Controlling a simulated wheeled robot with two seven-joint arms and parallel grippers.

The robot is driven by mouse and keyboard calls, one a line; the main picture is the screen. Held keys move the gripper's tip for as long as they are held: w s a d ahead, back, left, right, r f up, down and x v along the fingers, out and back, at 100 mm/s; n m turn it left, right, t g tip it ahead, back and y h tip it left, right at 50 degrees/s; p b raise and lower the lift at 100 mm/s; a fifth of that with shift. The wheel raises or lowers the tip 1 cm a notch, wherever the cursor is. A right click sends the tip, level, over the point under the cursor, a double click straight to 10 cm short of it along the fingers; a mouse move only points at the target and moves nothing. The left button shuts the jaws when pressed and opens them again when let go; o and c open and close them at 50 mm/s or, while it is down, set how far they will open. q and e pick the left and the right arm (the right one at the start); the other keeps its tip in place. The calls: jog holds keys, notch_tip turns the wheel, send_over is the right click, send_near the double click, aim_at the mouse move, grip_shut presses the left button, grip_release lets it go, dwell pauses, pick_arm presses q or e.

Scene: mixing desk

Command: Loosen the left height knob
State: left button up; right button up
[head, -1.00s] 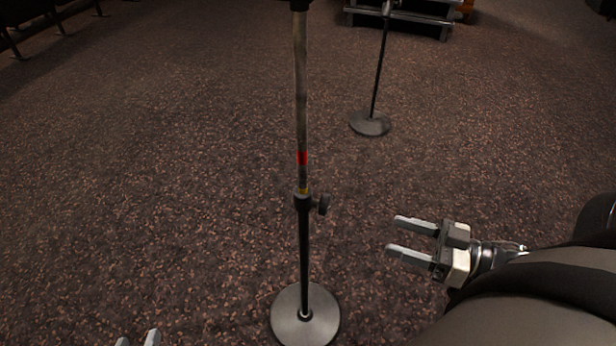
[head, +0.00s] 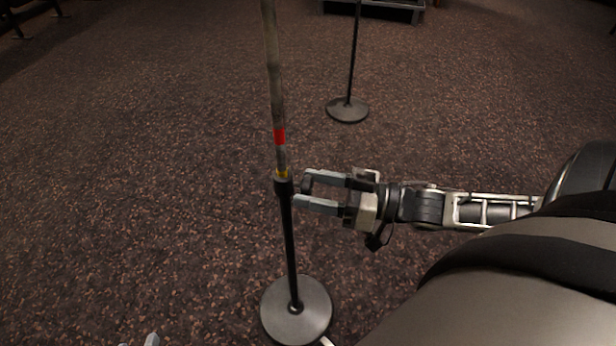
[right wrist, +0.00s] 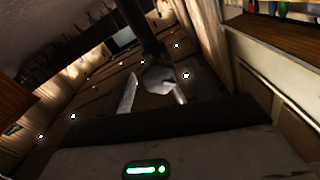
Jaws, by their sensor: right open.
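The near stand has a dark lower tube, a worn upper tube with a red band (head: 280,136) and a yellow band, and a round grey base (head: 296,310). A dark collar (head: 283,186) joins the tubes. The height knob (head: 305,187) shows only partly at the collar's right side, between the fingers of my right gripper (head: 300,190). This gripper is open and reaches in from the right; contact is unclear. In the right wrist view a grey shape, perhaps the knob, lies before the dark post (right wrist: 147,35). Only a bit of my left gripper (head: 151,340) shows at the bottom edge.
A second stand with a round base (head: 348,109) stands farther back on the speckled carpet. A metal-framed piece (head: 375,10) is at the top edge. The carpet left of the near stand is clear.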

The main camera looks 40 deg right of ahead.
pick_arm(q)
jog(key=shift+w+f, duration=0.2)
jog(key=shift+f, duration=0.15)
pick_arm(e)
jog(key=shift+w+a, duration=0.45)
jog(key=shift+w, duration=0.1)
